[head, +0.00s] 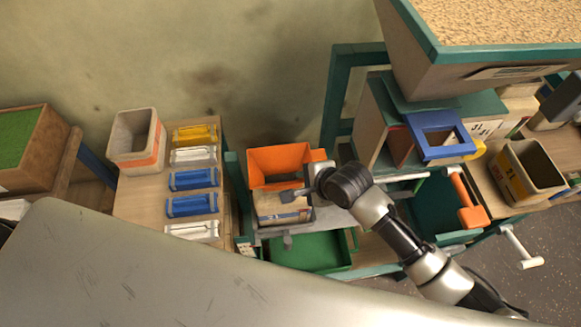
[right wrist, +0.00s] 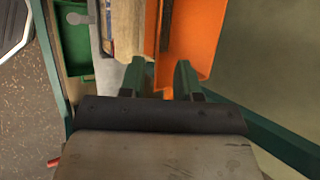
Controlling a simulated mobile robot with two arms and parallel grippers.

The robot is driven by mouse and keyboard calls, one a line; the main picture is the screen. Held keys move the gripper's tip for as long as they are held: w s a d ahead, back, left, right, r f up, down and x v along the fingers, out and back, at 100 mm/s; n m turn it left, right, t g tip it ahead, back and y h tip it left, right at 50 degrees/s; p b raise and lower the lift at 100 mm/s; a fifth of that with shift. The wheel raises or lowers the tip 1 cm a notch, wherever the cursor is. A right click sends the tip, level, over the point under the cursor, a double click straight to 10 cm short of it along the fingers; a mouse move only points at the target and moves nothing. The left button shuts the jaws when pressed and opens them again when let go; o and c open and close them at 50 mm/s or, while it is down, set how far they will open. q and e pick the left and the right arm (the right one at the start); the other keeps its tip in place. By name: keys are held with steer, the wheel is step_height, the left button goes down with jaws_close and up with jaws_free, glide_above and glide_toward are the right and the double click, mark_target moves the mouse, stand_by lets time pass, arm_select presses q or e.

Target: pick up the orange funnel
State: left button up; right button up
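The orange funnel (head: 280,160) is an open, box-like piece with sloping walls at the centre of the head view, in front of the wall. Below it sits a pale box-like part (head: 281,204). My right gripper (head: 297,193) reaches in from the right at the funnel's near side. In the right wrist view the gripper's two green fingers (right wrist: 163,82) are apart, with the funnel's orange wall (right wrist: 195,35) just beyond and between them. I cannot tell whether they touch it. My left gripper is not in view.
A green tray (head: 310,252) lies below the funnel. A large grain-filled hopper (head: 430,60) and a green frame (head: 335,95) stand to the right.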

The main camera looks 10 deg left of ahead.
mark_target(299, 182)
steer(key=x, duration=0.2)
steer(key=p+x, duration=0.1)
steer(key=x, duration=0.1)
steer(key=shift+w+d+f, duration=0.15)
steer(key=shift+w+f, duration=0.05)
steer(key=shift+f, duration=0.15)
steer(key=shift+w+a+f, duration=0.15)
steer(key=shift+a+f, duration=0.15)
steer(key=shift+f, duration=0.15)
steer(key=shift+c, duration=0.6)
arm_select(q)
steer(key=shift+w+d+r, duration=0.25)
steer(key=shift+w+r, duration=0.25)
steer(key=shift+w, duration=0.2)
arm_select(e)
jaws_close()
